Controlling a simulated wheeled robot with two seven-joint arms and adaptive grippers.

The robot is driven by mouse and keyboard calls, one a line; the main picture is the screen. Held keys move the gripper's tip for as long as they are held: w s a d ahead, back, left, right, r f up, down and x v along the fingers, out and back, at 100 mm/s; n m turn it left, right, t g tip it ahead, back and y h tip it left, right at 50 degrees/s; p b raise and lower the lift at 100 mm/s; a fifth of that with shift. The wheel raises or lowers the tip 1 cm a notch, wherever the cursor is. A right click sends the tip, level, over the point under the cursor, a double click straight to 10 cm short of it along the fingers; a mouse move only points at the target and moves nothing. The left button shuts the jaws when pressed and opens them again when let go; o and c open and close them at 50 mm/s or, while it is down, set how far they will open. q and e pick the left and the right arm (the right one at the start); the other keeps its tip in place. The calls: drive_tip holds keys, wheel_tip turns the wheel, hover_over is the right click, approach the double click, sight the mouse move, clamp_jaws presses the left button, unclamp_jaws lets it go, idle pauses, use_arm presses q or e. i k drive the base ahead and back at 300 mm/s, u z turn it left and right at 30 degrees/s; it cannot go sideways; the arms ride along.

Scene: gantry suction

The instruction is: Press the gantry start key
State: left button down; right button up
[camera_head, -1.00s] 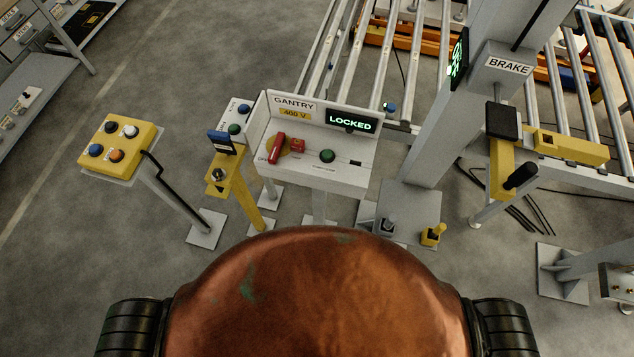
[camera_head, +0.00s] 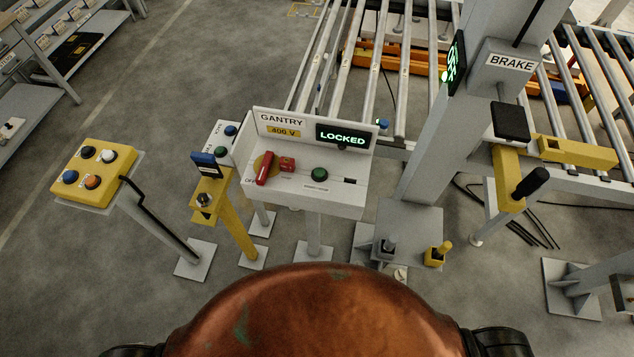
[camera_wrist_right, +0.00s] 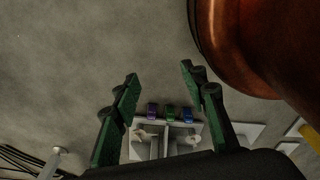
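The gantry panel (camera_head: 335,200) is a white box on a post, ahead of me in the head view. Its back plate carries a "GANTRY" sign (camera_head: 281,121), a "400 V" label and a lit green display (camera_head: 343,136) reading "LOCKED". The small lettering is unreadable. My right gripper (camera_wrist_right: 158,75) is open and empty in the right wrist view, above the floor. My left gripper is out of view.
A yellow button box (camera_head: 98,172) stands at left. A yellow post (camera_head: 233,215) with a blue-topped device is beside the panel. The grey "BRAKE" column (camera_head: 430,150) with a yellow crank arm (camera_head: 510,175) stands at right. Roller conveyors (camera_head: 370,70) lie behind.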

sight(319, 173)
drive_tip(key=k, duration=1.35)
drive_tip(key=z, duration=0.6)
drive_tip(key=i, duration=0.8)
drive_tip(key=z, duration=0.35)
